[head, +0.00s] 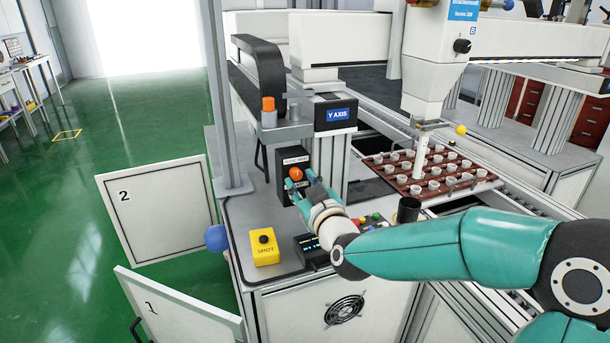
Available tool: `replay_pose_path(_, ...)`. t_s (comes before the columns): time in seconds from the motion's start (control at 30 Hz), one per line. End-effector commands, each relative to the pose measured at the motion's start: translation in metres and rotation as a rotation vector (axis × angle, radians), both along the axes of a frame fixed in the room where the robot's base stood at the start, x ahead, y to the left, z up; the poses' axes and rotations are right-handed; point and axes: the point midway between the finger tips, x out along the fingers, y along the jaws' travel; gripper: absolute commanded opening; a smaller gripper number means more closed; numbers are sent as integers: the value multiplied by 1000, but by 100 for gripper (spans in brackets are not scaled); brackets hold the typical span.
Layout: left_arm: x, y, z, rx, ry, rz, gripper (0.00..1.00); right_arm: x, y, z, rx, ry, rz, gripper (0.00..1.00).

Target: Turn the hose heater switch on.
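The hose heater switch is an orange knob (296,173) on a black upright box (290,158) with a white label, standing at the back of the white cabinet top. My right gripper (299,182) reaches in from the right, in front of the box. Its teal fingertips are apart, one on each side of the knob's lower part. Whether they touch the knob is too small to tell. The lower label on the box is partly hidden by the fingers. My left gripper is not in view.
A yellow SHOT button box (265,250), a small black display (311,250) and several coloured buttons (372,220) sit near my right forearm. A black cup (408,209) stands right of them. The Y AXIS unit (335,114) rises behind. A brown tray of pots (430,180) lies on the conveyor.

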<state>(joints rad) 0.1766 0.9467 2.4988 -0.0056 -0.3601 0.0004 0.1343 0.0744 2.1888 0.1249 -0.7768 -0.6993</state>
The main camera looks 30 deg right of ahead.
Motion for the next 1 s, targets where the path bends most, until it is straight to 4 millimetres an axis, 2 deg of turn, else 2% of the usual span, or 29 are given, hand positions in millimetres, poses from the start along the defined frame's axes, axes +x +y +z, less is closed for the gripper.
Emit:
replay_pose_path(0.2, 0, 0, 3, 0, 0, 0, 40, 14, -3, 0, 1, 0, -1, 37)
replay_pose_path(0.47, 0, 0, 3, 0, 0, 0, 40, 14, -4, 0, 1, 0, -1, 37)
replay_pose_path(0.7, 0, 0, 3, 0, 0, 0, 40, 14, -4, 0, 1, 0, -1, 0)
replay_pose_path(0.73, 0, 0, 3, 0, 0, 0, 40, 14, -4, 0, 1, 0, -1, 0)
replay_pose_path(0.77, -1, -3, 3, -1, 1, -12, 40, 13, -30, 0, -4, 1, -16, 0)
replay_pose_path(0.8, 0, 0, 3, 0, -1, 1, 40, 14, -16, 0, 1, 0, -4, 0)
replay_pose_path(0.83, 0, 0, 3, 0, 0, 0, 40, 14, -13, 0, 2, -1, -4, 0)
replay_pose_path(1.0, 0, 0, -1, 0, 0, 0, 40, 14, -6, 0, 20, -10, -6, 0)
